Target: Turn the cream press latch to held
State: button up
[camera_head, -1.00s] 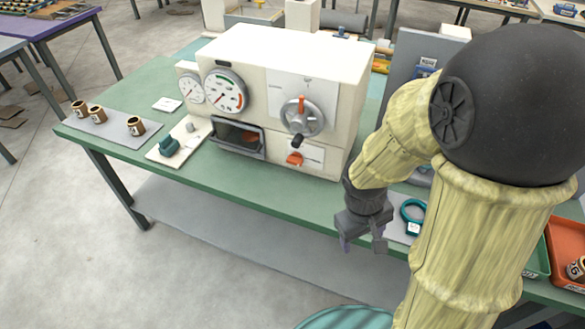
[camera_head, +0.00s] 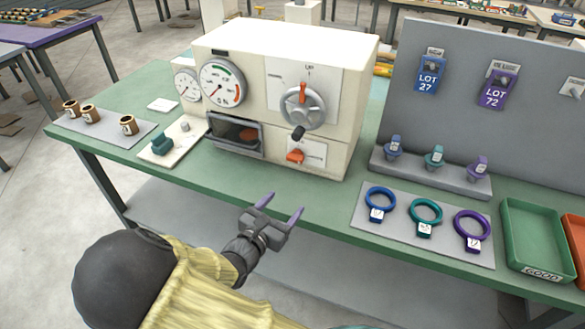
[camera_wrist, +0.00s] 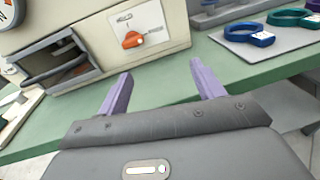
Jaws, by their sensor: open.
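The cream press (camera_head: 285,45) stands on the green table. Its orange latch (camera_head: 295,156) sits on a white label plate low on the right of the front face, and it also shows in the wrist view (camera_wrist: 132,40). The latch lies roughly sideways; the plate's lettering is too small to read. My gripper (camera_head: 281,206) is open and empty, in front of and below the latch, near the table's front edge. In the wrist view its two purple fingers (camera_wrist: 160,72) point towards the press, with the latch beyond them, apart from it.
A grey handwheel (camera_head: 302,105) with a black handle projects above the latch. A dark-framed recess (camera_head: 236,134) lies left of it. A grey mat (camera_head: 365,220) with blue, teal and purple rings is on the right. The green table (camera_head: 215,182) is bare before the press.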

aim_at(293, 161)
jog(key=a+n+t+y, duration=0.1)
jog(key=a, duration=0.1)
jog(key=a+n, duration=0.1)
jog(key=a, duration=0.1)
jog(key=shift+t+y, duration=0.4)
jog(key=x, duration=1.7)
jog(key=shift+w+d+p, duration=0.15)
jog(key=shift+p, duration=0.15)
jog(key=c, duration=1)
